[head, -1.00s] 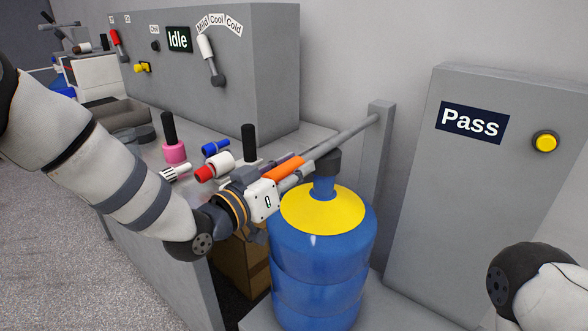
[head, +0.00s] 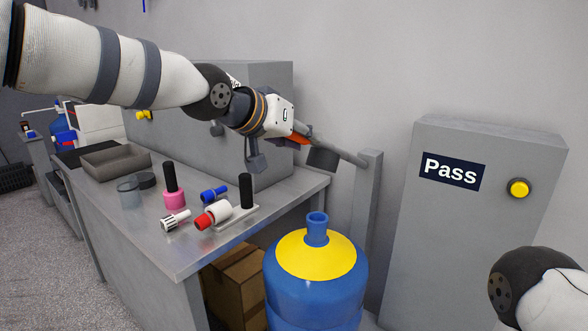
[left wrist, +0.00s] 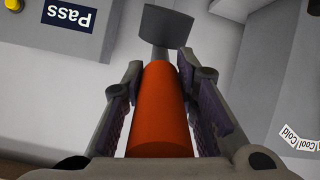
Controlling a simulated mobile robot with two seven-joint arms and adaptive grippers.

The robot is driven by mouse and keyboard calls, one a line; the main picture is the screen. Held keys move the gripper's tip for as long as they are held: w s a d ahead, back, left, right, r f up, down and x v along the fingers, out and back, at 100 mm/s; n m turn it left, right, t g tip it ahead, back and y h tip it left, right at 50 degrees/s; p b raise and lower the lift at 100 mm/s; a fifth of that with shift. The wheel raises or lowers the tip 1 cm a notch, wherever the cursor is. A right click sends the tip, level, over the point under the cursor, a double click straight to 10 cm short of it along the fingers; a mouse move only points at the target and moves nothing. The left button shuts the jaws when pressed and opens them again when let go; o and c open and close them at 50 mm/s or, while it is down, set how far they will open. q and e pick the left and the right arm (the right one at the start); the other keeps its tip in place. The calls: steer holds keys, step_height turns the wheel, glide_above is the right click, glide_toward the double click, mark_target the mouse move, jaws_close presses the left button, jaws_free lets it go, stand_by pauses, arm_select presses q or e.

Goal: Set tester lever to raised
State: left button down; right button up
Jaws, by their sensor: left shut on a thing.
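The tester lever (head: 346,154) is a grey bar joined to a grey post (head: 369,205) beside the Pass panel. It slopes up from the post to the left and carries a dark block (head: 322,159). The block hangs above and clear of the mouth of a blue bottle (head: 315,291) with a yellow top. My left gripper (head: 297,133) is shut on the lever's orange grip (head: 302,139). In the left wrist view the orange grip (left wrist: 160,115) lies between both fingers, with the dark block (left wrist: 167,22) beyond. My right gripper is out of view; only part of that arm shows.
A metal bench (head: 185,258) holds a pink bottle (head: 174,203), a red-and-white fitting (head: 213,214), a blue fitting (head: 214,194) and a grey tray (head: 116,162). A panel (head: 486,260) reading Pass with a yellow button (head: 518,188) stands at right. My left arm covers much of the grey control box (head: 262,80).

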arm_select(q)
steer(key=shift+g+y, duration=0.5)
steer(key=shift+g, duration=0.2)
steer(key=shift+w+d+r+b, duration=0.1)
steer(key=shift+w+d+r, duration=0.2)
steer(key=shift+r, duration=0.4)
steer(key=shift+w+d+r+b, duration=0.15)
steer(key=shift+w+r, duration=0.2)
steer(key=shift+r, duration=0.35)
steer(key=shift+w+d+r+b, duration=0.1)
steer(key=shift+w+d+r, duration=0.2)
steer(key=shift+r, duration=0.4)
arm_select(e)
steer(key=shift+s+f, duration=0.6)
arm_select(q)
steer(key=c, duration=1.3)
jaws_free()
steer(key=shift+f, duration=0.1)
